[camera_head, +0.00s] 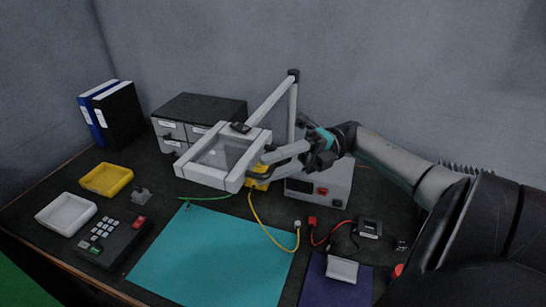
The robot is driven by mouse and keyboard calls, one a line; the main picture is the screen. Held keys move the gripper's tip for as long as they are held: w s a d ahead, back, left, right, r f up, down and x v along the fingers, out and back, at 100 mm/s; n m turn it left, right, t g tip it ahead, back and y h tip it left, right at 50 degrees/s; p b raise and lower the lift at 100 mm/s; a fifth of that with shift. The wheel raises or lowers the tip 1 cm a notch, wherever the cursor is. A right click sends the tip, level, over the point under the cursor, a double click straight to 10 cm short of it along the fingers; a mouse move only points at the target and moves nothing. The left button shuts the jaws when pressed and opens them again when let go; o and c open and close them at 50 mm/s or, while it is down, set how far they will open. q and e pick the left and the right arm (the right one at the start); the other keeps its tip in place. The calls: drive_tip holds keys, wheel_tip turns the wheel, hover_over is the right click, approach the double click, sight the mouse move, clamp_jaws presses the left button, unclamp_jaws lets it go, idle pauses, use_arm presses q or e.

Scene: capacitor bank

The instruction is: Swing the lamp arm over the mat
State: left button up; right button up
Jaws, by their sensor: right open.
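The lamp has a flat white square head (237,182) with a pale panel, and a grey lamp arm (266,103) that runs up to a dark joint on an upright post (292,107). The head hangs above the back edge of the teal mat (210,262); most of the mat lies in front of it. My right gripper (268,163) comes in from the right and is open, its fingers at the right side of the lamp head. I cannot tell whether they touch it. My left gripper is not in view.
A grey box with a red switch (322,190) stands behind the right gripper. Yellow and green leads cross near the mat's back. A keypad (110,240), white tray (66,214), yellow tray (106,179), drawers (200,108) and binders (112,112) stand left. A purple mat (322,292) lies right.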

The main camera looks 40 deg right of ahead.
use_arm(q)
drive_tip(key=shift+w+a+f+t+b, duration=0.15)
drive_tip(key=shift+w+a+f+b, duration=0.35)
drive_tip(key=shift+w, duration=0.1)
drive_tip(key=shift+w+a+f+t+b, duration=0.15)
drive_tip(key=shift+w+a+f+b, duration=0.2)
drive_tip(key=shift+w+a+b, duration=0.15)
use_arm(e)
drive_tip(key=s+d, duration=0.1)
drive_tip(key=d, duration=0.6)
drive_tip(key=shift+d+f, duration=0.2)
drive_tip(key=shift+f, duration=0.2)
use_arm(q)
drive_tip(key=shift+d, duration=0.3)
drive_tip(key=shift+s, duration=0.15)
